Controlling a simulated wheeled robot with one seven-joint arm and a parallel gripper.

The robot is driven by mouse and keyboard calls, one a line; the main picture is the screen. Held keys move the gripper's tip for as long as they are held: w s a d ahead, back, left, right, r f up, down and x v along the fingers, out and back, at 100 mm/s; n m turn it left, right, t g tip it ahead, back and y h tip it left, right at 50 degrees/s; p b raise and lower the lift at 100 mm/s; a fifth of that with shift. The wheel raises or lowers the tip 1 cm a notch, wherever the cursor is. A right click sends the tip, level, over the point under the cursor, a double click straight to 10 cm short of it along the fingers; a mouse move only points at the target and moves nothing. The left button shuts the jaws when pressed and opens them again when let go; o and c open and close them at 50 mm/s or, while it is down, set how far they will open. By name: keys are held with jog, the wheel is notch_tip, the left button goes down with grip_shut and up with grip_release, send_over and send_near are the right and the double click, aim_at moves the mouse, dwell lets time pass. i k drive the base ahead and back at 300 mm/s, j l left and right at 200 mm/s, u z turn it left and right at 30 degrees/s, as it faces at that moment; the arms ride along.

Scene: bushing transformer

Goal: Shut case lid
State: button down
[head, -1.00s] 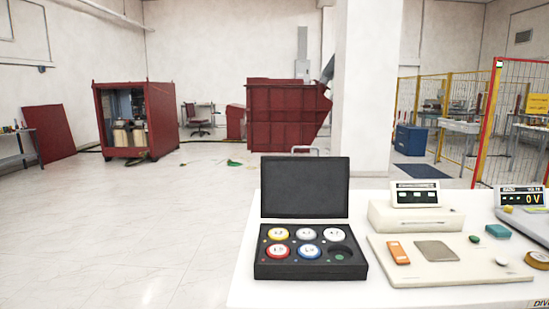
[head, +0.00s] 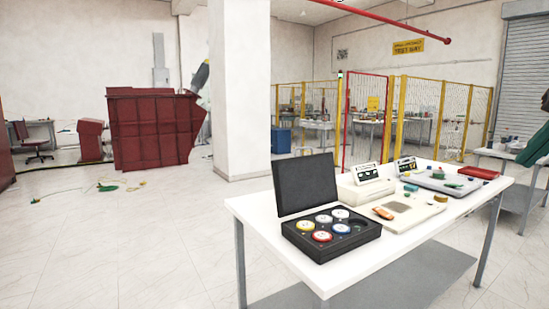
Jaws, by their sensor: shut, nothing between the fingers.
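The black case (head: 347,249) stands near the left end of the white table. Its lid (head: 305,184) is open and stands upright along the back edge of the case. Inside the case sit several round weights or discs with coloured rims: yellow, red, blue and white. One round recess (head: 358,226) at the right has no coloured disc in it. My gripper is not in this view.
The white table (head: 262,210) also bears a beige device (head: 360,190), a pale board (head: 425,204) with small parts, and a grey tray farther right. A yellow mesh fence (head: 440,115) stands behind. Open floor lies left of the table.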

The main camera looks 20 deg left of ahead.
aim_at(304, 183)
jog(key=j, duration=0.6)
jog(key=k+j+z, duration=0.15)
jog(key=j, duration=1.05)
jog(key=i+j, duration=0.2)
jog(key=j, duration=0.15)
jog(key=i+j+z, duration=0.1)
jog(key=j, duration=0.3)
jog(key=i+j, duration=0.45)
jog(key=j, duration=0.15)
jog(key=i+j, duration=0.15)
jog(key=j, duration=0.15)
jog(key=i+j+u, duration=0.1)
jog(key=j, duration=0.25)
jog(key=i, duration=0.1)
